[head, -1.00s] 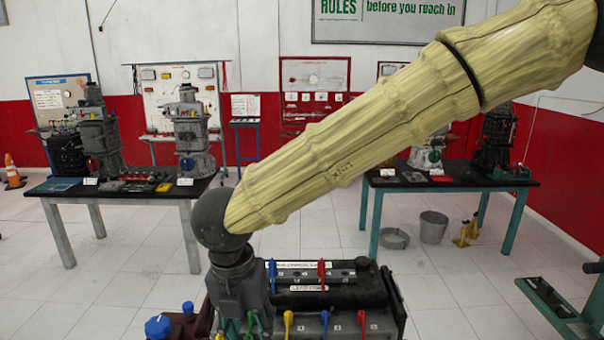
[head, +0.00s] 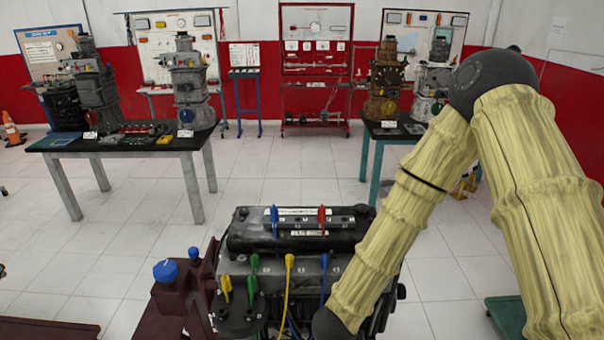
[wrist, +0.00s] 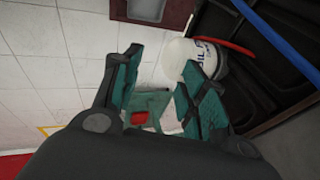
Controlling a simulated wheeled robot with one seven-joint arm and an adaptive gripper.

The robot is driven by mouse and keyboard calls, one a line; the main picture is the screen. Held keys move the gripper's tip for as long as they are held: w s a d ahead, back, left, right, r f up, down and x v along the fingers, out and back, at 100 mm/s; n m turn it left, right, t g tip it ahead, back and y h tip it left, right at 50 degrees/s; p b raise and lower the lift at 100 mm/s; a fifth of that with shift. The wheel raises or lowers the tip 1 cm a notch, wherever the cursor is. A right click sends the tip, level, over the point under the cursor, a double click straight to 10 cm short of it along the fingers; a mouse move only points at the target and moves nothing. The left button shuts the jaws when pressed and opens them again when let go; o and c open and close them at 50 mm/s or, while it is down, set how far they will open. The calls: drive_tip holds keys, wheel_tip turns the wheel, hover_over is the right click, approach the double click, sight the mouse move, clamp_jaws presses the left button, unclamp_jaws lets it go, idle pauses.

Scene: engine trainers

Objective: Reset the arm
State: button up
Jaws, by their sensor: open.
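My gripper (wrist: 163,72) shows in the wrist view with its two teal fingers spread apart and nothing between them. It is outside the head view. My arm (head: 412,185), in pale yellow sleeves, is bent on the right of the head view, with its dark elbow high at the upper right. A dark joint at the lower end of the forearm is at the bottom edge, in front of the engine trainer (head: 290,262). That trainer has blue, red, green and yellow levers and a blue knob.
Behind the right finger are a white bucket (wrist: 180,60) with lettering and a black surface (wrist: 265,75). A small teal stand (wrist: 150,103) is below. Black-topped tables (head: 150,143) carry more engines along the back. Tiled floor (head: 270,175) is clear between them.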

drive_tip(key=s+d+f+n+g+y, duration=0.1)
drive_tip(key=s+d+f+n, duration=0.4)
drive_tip(key=s, duration=0.3)
drive_tip(key=s+d+f+n+g+y, duration=0.1)
drive_tip(key=s+d+f+n+g, duration=0.15)
drive_tip(key=s+f+n, duration=0.4)
drive_tip(key=s+d+f+n+g+y, duration=0.1)
drive_tip(key=s+d+f+n, duration=0.3)
drive_tip(key=s+n, duration=0.45)
wheel_tip(320, 180, down, 11)
drive_tip(key=m+b, duration=0.1)
drive_tip(key=b, duration=1)
drive_tip(key=shift+s+m+t, duration=0.35)
drive_tip(key=shift+m, duration=0.05)
